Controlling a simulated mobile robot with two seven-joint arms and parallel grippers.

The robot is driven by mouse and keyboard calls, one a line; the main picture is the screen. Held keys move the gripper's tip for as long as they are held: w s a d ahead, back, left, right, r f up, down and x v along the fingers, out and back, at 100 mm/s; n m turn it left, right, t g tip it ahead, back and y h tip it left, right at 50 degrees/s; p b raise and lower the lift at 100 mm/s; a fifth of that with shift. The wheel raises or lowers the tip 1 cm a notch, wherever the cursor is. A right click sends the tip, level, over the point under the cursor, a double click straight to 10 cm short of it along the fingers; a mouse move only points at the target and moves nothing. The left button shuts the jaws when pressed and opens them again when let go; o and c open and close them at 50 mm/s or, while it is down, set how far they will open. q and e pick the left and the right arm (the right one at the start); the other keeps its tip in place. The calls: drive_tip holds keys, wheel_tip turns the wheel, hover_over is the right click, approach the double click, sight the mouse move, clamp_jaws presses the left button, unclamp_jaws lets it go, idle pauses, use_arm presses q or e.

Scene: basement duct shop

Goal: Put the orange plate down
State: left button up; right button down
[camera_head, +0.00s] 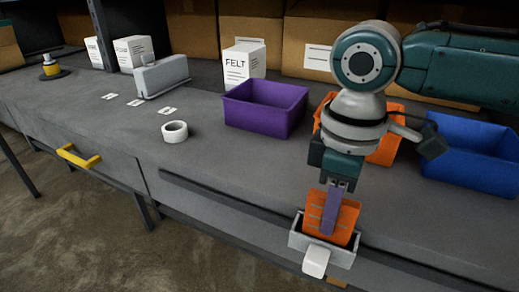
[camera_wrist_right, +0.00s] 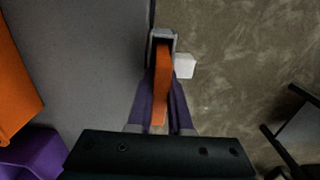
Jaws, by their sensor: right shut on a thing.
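The orange plate (camera_head: 347,220) is held on edge between the purple fingers of my right gripper (camera_head: 331,212), at the front edge of the bench. In the right wrist view the plate (camera_wrist_right: 162,85) is seen edge-on between the fingers. A grey box-like holder (camera_head: 342,258) with a white block (camera_head: 316,261) on its front is around the plate's lower part, which its front wall hides. The holder also shows in the right wrist view (camera_wrist_right: 163,33). I cannot tell whether the plate rests on its bottom. My left gripper is out of view.
The grey workbench (camera_head: 215,170) carries a purple bin (camera_head: 265,108), an orange bin (camera_head: 388,148) partly behind my right arm, and a blue bin (camera_head: 470,155). A white tape roll (camera_head: 174,132) lies left of them. A yellow drawer handle (camera_head: 79,157) sticks out at the front.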

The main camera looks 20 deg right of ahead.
drive_tip(key=shift+f, duration=0.1)
drive_tip(key=c, duration=0.8)
unclamp_jaws()
drive_tip(key=shift+c, duration=0.2)
